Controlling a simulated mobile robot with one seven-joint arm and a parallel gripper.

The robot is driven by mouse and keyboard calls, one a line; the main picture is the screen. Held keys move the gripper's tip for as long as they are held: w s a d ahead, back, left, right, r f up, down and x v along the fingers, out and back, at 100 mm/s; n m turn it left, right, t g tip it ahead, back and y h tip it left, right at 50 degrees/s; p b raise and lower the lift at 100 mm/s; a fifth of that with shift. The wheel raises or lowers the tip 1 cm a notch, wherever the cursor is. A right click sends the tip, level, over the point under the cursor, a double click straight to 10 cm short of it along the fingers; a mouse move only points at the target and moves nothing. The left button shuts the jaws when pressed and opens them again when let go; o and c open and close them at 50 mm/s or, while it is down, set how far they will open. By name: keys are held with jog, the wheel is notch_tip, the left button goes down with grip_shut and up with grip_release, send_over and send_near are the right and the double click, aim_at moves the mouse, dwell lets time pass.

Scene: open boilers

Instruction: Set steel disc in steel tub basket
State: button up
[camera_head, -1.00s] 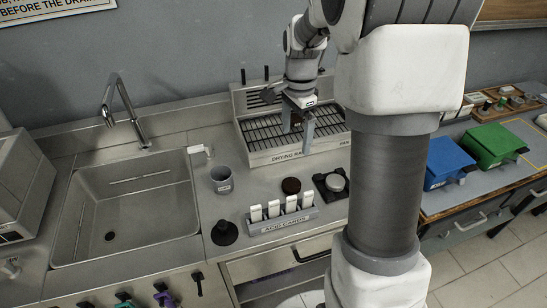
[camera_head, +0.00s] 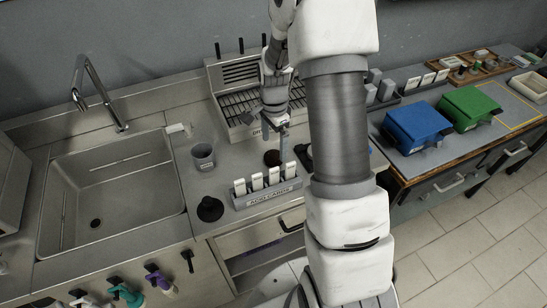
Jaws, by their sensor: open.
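My gripper (camera_head: 275,143) is open and points down over the counter in front of the drying rack. Its fingers are close above a dark round disc (camera_head: 272,158), with nothing visible between them; I cannot tell whether they touch it. A black holder (camera_head: 303,153) to the right is mostly hidden behind my arm, and no steel disc shows on its visible part. The steel sink tub (camera_head: 110,192) is at the left, with a dark drain in its floor. I cannot make out a separate basket in it.
A grey cup (camera_head: 203,156), a black round knob-like piece (camera_head: 209,209) and a card holder (camera_head: 267,193) with several white cards stand on the counter. The drying rack (camera_head: 235,113) is behind. Blue (camera_head: 416,128) and green (camera_head: 469,107) bins sit on the right bench.

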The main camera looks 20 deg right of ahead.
aim_at(273, 155)
jog(key=shift+w+a+f, duration=0.1)
jog(key=shift+f, duration=2.15)
grip_shut()
jog(key=shift+r, duration=0.1)
jog(key=shift+r, duration=0.55)
notch_tip(273, 155, up, 2)
jog(key=shift+r, duration=0.25)
jog(key=s+d+r, duration=0.6)
jog(key=d+r, duration=0.1)
jog(key=d, duration=0.2)
jog(key=shift+s+d+b, duration=0.3)
jog(key=shift+s+b, duration=0.1)
